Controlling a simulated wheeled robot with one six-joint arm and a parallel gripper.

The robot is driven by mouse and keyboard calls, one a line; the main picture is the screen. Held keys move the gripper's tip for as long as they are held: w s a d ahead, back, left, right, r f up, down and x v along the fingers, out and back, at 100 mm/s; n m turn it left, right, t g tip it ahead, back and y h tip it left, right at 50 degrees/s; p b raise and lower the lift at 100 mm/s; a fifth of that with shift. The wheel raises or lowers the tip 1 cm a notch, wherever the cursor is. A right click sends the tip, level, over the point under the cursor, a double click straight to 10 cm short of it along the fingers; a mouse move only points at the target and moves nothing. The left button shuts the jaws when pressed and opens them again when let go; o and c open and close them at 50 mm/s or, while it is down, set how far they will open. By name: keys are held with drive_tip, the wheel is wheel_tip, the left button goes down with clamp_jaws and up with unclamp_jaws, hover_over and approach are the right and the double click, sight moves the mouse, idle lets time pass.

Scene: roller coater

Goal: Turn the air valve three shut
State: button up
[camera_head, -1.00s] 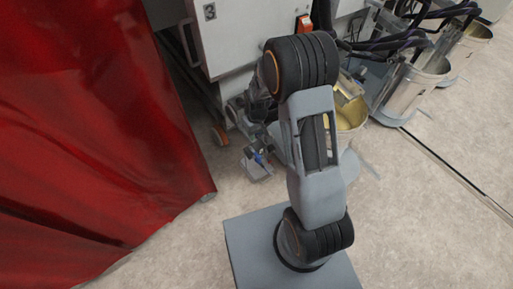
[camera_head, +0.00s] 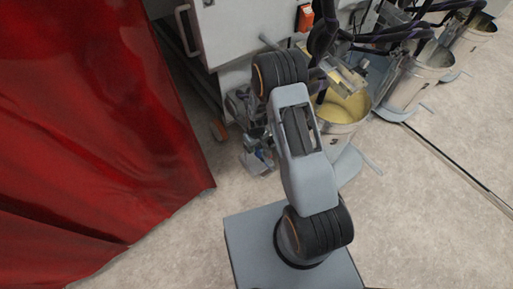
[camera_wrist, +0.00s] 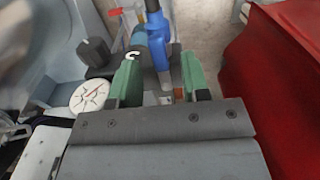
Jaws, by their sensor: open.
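My gripper (camera_wrist: 164,62) shows in the wrist view with its two green fingers apart. A blue valve handle (camera_wrist: 180,56) stands between the fingertips, nearer the right finger. I cannot tell whether it touches that finger. In the head view a small blue part (camera_head: 262,155) shows low beside the machine, left of my arm; my gripper cannot be made out there.
A red curtain (camera_head: 85,130) hangs close on the left in the head view. A white machine cabinet (camera_head: 245,30) stands behind my arm. A bucket of yellow liquid (camera_head: 342,108) is right of my arm. A round white dial (camera_wrist: 90,95) is beside the left finger.

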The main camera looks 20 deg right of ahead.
drive_tip(key=shift+f, duration=0.55)
clamp_jaws()
